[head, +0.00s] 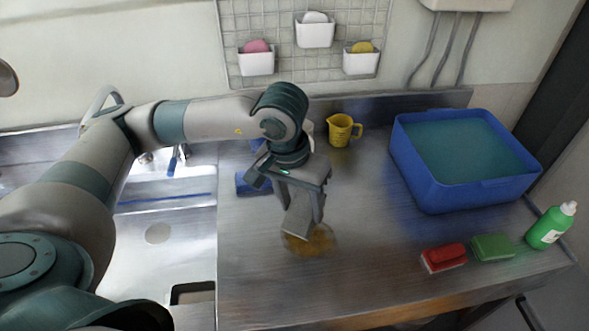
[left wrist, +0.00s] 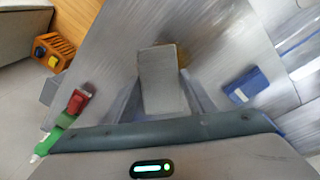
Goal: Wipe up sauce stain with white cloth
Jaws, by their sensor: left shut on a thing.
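The sauce stain (head: 318,241) is a brown-orange patch on the steel counter, near the middle of the head view. My left gripper (head: 302,215) is right over it, pointing down, and shut on the white cloth (head: 296,223). The cloth looks pale grey and hangs as a flat rectangle, its lower end at the stain. In the left wrist view the cloth (left wrist: 162,80) shows between the fingers, with part of the stain (left wrist: 184,68) beside it. The cloth hides the rest. My right gripper is not in view.
A blue item (head: 247,186) lies behind my left gripper, near the sink (head: 160,235). A yellow jug (head: 341,130) and a blue water tub (head: 440,190) stand at the back. Red (head: 444,258) and green (head: 492,247) blocks and a green bottle (head: 549,228) are right. Counter right of the stain is clear.

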